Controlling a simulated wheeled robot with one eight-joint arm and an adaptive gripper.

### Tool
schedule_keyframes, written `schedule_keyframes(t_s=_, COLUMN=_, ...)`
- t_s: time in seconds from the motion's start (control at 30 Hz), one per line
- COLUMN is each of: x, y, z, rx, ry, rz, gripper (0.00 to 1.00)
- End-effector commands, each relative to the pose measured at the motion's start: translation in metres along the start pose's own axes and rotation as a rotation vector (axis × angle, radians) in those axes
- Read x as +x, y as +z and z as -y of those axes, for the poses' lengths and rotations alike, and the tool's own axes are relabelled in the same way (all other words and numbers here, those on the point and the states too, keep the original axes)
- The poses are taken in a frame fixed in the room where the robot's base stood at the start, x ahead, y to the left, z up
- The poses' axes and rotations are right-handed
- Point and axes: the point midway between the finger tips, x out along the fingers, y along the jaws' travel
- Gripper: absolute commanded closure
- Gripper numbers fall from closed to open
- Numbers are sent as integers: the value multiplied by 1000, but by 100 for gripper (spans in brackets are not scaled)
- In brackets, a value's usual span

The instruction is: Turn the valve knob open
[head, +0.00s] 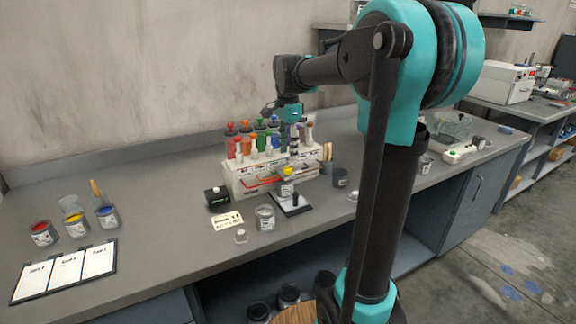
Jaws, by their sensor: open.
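No valve knob can be made out with certainty. A small black box (217,198) with a pale spot on it sits on the grey bench, left of a white rack (240,188). A small stand with a black and white base (290,204) is in front of the rack, with a yellow-topped piece (288,171) above it. My gripper (293,142) hangs from the teal wrist over the rack, among or in front of the bottle tops. It is open. Its fingertips are small and partly lost against the bottles, so contact cannot be told.
The rack holds several coloured bottles (231,146). A grey can (265,217), a dark cup (340,177) and a label card (227,221) stand nearby. Paint cans (76,224) and a chart board (65,272) are at left. My arm hides part of the bench's right side.

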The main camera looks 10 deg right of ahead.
Motion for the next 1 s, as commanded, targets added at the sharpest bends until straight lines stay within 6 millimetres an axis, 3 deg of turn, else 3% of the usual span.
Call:
schedule_keyframes(t_s=0.1, x=23, y=0, z=0, rx=0, ry=0, rz=0, gripper=54)
schedule_keyframes(t_s=0.3, x=49, y=0, z=0, rx=0, ry=0, rz=0, gripper=54)
schedule_keyframes(t_s=0.73, x=59, y=0, z=0, rx=0, ry=0, rz=0, gripper=54)
schedule_keyframes(t_s=1.0, x=59, y=0, z=0, rx=0, ry=0, rz=0, gripper=85)
